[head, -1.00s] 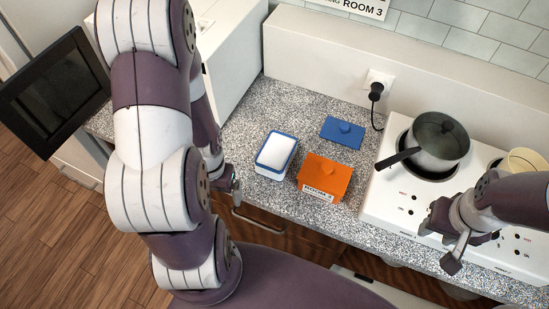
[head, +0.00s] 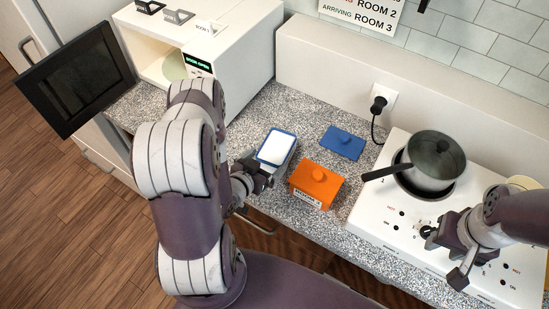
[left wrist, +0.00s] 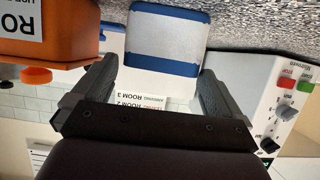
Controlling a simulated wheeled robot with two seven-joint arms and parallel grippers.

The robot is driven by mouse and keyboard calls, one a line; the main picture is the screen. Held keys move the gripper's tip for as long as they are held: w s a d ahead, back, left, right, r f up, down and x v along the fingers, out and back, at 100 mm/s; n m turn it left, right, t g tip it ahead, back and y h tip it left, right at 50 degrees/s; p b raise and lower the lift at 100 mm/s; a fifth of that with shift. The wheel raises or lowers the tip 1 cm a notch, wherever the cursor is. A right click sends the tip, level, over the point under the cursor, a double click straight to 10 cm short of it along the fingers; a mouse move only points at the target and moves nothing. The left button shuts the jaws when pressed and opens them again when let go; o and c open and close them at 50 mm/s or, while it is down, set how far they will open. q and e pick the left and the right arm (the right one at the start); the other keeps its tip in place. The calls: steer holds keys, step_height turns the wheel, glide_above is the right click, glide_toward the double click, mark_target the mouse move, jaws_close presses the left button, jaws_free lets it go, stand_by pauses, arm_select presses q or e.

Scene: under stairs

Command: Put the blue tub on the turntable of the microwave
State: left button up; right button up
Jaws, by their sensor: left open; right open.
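The blue tub (head: 277,147), with a blue rim and white top, stands on the counter left of the orange box. It also shows in the left wrist view (left wrist: 165,40), just beyond my fingertips. My left gripper (head: 264,174) is open at the tub's near side, its fingers (left wrist: 157,82) pointing toward it; I cannot tell if they touch it. The microwave (head: 238,62) stands at the back left with its dark door (head: 76,80) swung open. Part of the pale green turntable (head: 174,68) shows inside; my left arm hides the rest. My right gripper (head: 446,256) is open and empty over the hob.
An orange lidded box (head: 317,182) stands close right of the tub. A blue lid (head: 342,142) lies behind it. A pan (head: 432,163) sits on the white hob (head: 385,205), its handle pointing left. A plugged cord (head: 378,105) hangs at the back wall.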

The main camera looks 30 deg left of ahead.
mark_target(272, 155)
arm_select(q)
steer(key=x, duration=0.4)
steer(key=shift+w+a+f+p, duration=0.15)
steer(key=shift+w+p, duration=0.15)
steer(key=c, duration=1)
step_height(272, 155, up, 10)
steer(key=shift+b, duration=0.4)
